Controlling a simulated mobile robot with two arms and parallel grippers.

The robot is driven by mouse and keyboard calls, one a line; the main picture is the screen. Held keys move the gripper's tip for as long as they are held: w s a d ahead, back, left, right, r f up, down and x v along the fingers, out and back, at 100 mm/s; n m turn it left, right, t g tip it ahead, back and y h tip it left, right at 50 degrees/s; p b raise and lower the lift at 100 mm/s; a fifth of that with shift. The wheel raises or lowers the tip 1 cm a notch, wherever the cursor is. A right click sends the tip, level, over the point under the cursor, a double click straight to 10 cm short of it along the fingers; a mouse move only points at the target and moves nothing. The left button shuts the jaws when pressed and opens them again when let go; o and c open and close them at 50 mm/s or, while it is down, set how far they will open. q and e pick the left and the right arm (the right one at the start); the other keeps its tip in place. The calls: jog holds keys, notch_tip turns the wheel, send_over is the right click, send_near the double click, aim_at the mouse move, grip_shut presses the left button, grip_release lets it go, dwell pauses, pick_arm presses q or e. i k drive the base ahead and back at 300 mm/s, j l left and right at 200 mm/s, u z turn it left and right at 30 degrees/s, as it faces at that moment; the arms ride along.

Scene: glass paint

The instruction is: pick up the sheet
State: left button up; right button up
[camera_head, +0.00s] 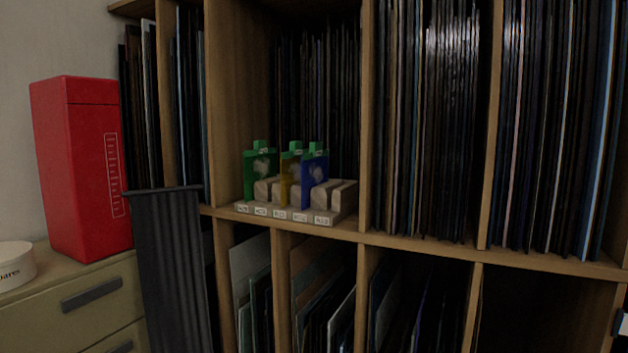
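Several small coloured glass sheets stand upright in a labelled slotted holder (285,214) on the middle shelf. I see a green sheet (260,180) at the left, an amber sheet (285,180) in the middle and a blue sheet (314,183) at the right. Green tabs show along their tops. Many large sheets (430,120) also stand on edge in the upper compartments, and others (252,265) lean in the lower ones. I cannot tell which one is the task's sheet. Neither of my grippers is recognisable in view.
A wooden shelf unit (420,245) with upright dividers fills the middle and right. At left, a tall red box (80,170) and a white round container (14,266) stand on a drawer cabinet (60,325). A dark ribbed cloth (172,265) hangs between cabinet and shelves.

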aim_at(314, 164)
jog(key=i+j+z, duration=0.35)
jog(key=j, duration=0.4)
jog(key=i+j+z, duration=0.15)
jog(key=j, duration=0.25)
jog(key=i, duration=0.1)
